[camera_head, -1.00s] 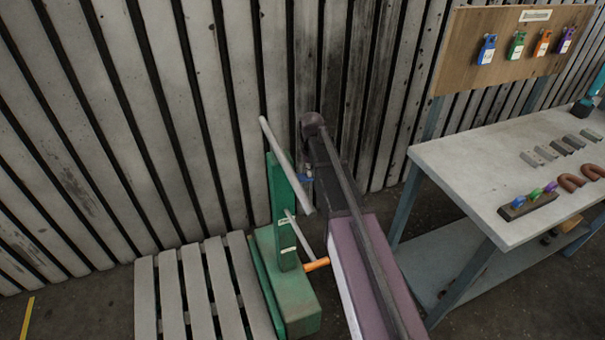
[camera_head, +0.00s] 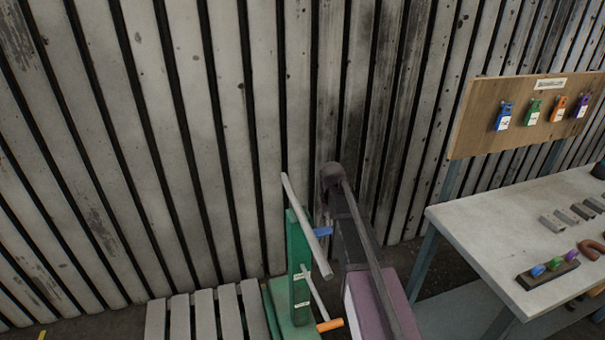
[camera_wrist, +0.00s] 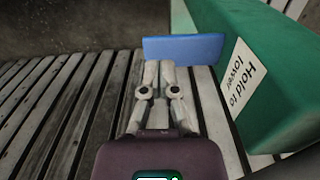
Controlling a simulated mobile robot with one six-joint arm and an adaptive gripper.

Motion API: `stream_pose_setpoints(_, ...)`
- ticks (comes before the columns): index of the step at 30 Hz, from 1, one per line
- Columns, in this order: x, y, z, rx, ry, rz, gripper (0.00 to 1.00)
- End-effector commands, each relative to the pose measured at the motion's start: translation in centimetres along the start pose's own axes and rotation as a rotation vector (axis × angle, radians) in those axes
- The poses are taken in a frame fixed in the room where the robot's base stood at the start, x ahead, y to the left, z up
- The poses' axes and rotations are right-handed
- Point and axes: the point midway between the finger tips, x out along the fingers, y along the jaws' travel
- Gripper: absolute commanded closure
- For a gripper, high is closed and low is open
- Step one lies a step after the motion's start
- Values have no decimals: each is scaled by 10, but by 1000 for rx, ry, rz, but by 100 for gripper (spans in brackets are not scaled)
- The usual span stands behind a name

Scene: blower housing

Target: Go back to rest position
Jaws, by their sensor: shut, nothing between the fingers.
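My gripper (camera_wrist: 160,68) shows in the wrist view, its pale fingers together and empty. The fingertips lie just below the blue plate (camera_wrist: 185,48) in the picture; I cannot tell whether they touch it. A green block (camera_wrist: 255,75) with a white label reading "Hold to lower" is to their right. In the head view, a green post (camera_head: 298,265) stands beside the slatted pallet (camera_head: 205,315). A blue piece (camera_head: 323,231) and an orange handle (camera_head: 330,325) are beside the post. I cannot make out my gripper in the head view.
A grey worktable (camera_head: 470,225) with small parts is at right, below a wooden board (camera_head: 475,120) with several coloured tags. A ribbed wall (camera_head: 200,130) closes off the back. A grey bar (camera_head: 305,225) slants across the green post's top.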

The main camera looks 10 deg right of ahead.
Motion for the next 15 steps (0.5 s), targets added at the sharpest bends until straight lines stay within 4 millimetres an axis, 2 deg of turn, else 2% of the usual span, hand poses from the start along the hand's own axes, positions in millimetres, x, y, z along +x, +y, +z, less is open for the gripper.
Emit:
stream_pose_setpoints(5,-8,-8,40,28,0,0,100)
stream_pose_setpoints(15,-28,-30,155,128,0,0,100)
